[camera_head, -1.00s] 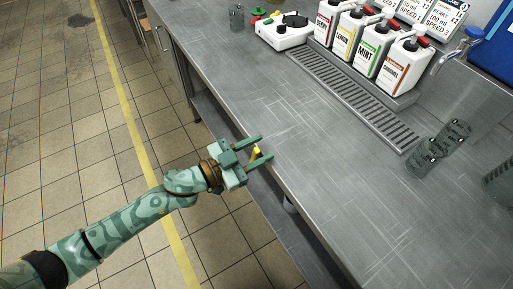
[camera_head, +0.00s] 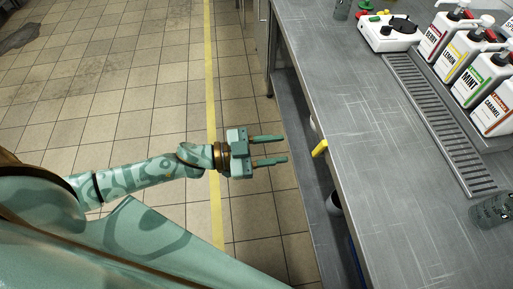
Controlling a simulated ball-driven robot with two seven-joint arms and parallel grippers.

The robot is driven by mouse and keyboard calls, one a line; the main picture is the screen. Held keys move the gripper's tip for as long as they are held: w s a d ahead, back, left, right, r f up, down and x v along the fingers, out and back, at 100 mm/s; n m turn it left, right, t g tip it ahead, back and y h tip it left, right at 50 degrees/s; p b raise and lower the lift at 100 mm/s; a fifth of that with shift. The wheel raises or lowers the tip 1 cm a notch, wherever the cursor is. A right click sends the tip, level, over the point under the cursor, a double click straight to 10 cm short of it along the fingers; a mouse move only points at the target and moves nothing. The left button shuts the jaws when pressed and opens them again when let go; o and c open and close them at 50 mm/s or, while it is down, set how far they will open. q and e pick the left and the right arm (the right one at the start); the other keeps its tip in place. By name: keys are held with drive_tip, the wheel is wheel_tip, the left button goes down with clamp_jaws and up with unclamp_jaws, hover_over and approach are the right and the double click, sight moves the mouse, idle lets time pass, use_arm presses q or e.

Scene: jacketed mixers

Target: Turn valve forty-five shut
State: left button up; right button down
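A small yellow handle (camera_head: 320,148) juts out at the front edge of the steel counter, low on its side; it looks like a valve lever, and I can read no number on it. A white rounded part shows just by it, under the edge. My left gripper (camera_head: 286,150) is open and empty, its two green fingers pointing right toward the yellow handle. A gap lies between the fingertips and the handle. The valve body is mostly hidden under the counter. My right gripper is not in view.
The steel counter (camera_head: 350,110) fills the right side. On it stand a drip grate (camera_head: 430,115), several syrup pump bottles, a white device (camera_head: 389,32) and a dark glass (camera_head: 492,211). Tiled floor is clear at left, with a yellow line (camera_head: 213,100).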

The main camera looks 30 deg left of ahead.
sight(319, 149)
use_arm(q)
drive_tip(key=shift+v, duration=1.95)
drive_tip(key=c, duration=0.7)
drive_tip(key=shift+w+d+r, duration=0.15)
drive_tip(key=shift+d, duration=0.05)
clamp_jaws()
drive_tip(key=w+d+f+n+t+y+b, duration=0.15)
drive_tip(key=w+d+n+t, duration=0.35)
drive_tip(key=n, duration=0.6)
drive_tip(key=w+d+n+y+b, duration=0.1)
drive_tip(key=w+d+n+y, duration=0.1)
drive_tip(key=w+n, duration=0.75)
drive_tip(key=shift+n, duration=0.65)
drive_tip(key=shift+s+d+f+b, duration=0.15)
drive_tip(key=shift+s+d, duration=0.3)
drive_tip(key=shift+s, duration=0.4)
drive_tip(key=shift+s+d+f+b, duration=0.1)
drive_tip(key=shift+s+d, duration=0.3)
drive_tip(key=shift+s, duration=0.4)
drive_tip(key=shift+s+d+f+b, duration=0.15)
drive_tip(key=shift+s+d, duration=0.3)
drive_tip(key=shift+s, duration=0.4)
